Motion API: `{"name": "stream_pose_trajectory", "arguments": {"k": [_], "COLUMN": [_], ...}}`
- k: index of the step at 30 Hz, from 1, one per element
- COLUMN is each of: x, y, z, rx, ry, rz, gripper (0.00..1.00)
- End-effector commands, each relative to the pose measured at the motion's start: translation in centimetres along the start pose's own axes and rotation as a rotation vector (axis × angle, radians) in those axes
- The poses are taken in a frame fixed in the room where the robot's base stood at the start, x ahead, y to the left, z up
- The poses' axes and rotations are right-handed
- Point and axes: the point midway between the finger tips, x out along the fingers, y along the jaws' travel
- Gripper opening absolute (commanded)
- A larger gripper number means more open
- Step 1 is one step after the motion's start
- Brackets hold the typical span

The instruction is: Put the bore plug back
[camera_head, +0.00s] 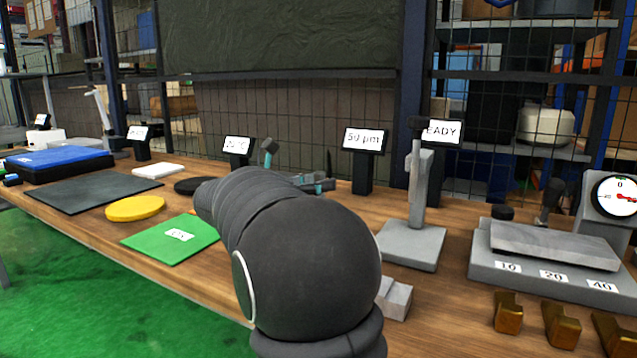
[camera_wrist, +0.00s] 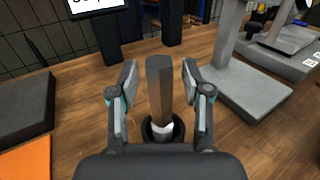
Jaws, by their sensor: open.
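In the wrist view, a grey-brown faceted handle (camera_wrist: 160,88), which looks like the bore plug, stands upright with a white band at its foot in a black round base (camera_wrist: 148,133). My gripper (camera_wrist: 160,75) is open, with one finger on each side of the handle and a visible gap on both sides. In the head view, my gripper (camera_head: 295,170) shows only partly behind my dark arm, and the plug cannot be made out there. Whether the plug's lower end is inside the base is hidden.
A grey gauge stand (camera_head: 412,245) rises right of my arm, also in the wrist view (camera_wrist: 245,90). A display reading 50 µm (camera_head: 363,140) stands behind. Green (camera_head: 150,245) and yellow (camera_head: 135,208) pads lie left. A gauge block with a dial (camera_head: 545,265) is right.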

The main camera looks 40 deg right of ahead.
Motion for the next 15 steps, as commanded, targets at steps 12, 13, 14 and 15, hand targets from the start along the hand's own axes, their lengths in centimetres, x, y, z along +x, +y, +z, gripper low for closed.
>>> {"name": "stream_pose_trajectory", "arguments": {"k": [12, 13, 14, 15], "x": [-5.4, -6.0, -6.6, -7.4], "y": [0.1, 0.1, 0.1, 0.1], "z": [0.3, 0.3, 0.3, 0.3], "rx": [0.0, 0.0, 0.0, 0.0], "ry": [0.0, 0.0, 0.0, 0.0], "rz": [0.005, 0.005, 0.005, 0.005], "gripper": [0.48, 0.48, 0.48, 0.48]}}
